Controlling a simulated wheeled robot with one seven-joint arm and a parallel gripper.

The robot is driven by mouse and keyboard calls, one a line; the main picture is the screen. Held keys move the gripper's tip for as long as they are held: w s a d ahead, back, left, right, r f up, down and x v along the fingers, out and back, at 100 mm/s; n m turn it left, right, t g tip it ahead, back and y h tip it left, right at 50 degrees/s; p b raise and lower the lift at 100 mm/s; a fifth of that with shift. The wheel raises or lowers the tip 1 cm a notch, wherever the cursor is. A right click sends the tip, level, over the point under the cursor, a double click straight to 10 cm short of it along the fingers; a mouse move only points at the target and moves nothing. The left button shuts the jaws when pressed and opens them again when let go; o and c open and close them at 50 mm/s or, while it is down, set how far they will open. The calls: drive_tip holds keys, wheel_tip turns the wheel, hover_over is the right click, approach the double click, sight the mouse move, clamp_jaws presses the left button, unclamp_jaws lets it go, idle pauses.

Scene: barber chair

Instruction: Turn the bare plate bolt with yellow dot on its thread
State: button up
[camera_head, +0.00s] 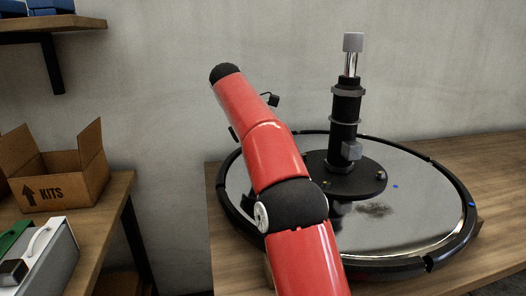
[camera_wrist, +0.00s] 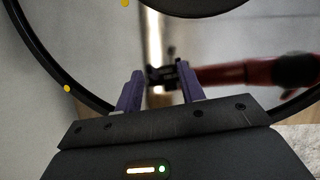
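The round dark bolt plate (camera_head: 368,186) sits at the foot of a black column, on a mirror-like disc (camera_head: 420,220). Small bolts show on the plate; one at its right edge (camera_head: 381,175) looks yellowish, but I cannot tell which is bare. In the wrist view the plate's dark edge (camera_wrist: 200,8) is at the top, with a yellow spot (camera_wrist: 125,3) at its left. Another yellow dot (camera_wrist: 67,88) is on the black rim at left. My gripper (camera_wrist: 160,72) has its purple fingers apart, with no bolt seen between them. The head view does not show its fingers clearly.
The disc's raised black rim (camera_head: 462,235) surrounds it on a wooden bench (camera_head: 485,160). The tall column (camera_head: 345,110) stands mid-disc with a grey block (camera_head: 352,150) low on it. The disc reflects my red arm. A side table holds an open box (camera_head: 60,178).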

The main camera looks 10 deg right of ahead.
sight(303, 155)
drive_tip(key=shift+d+r, duration=0.1)
drive_tip(key=shift+d, duration=0.35)
drive_tip(key=d+n, duration=0.1)
drive_tip(key=d, duration=0.1)
drive_tip(key=d+r+n+t, duration=0.1)
drive_tip(key=d+n, duration=0.1)
drive_tip(key=d+r+n+y, duration=0.1)
drive_tip(key=d, duration=0.1)
drive_tip(key=shift+s+d+r+n, duration=0.1)
drive_tip(key=shift+r+n, duration=0.1)
drive_tip(key=shift+n, duration=0.1)
drive_tip(key=d+r+n+t, duration=0.2)
drive_tip(key=d+r+n, duration=0.1)
drive_tip(key=d+n, duration=0.1)
drive_tip(key=shift+y, duration=0.3)
drive_tip(key=x, duration=0.7)
drive_tip(key=shift+s+f, duration=0.15)
drive_tip(key=shift+s, duration=0.15)
clamp_jaws()
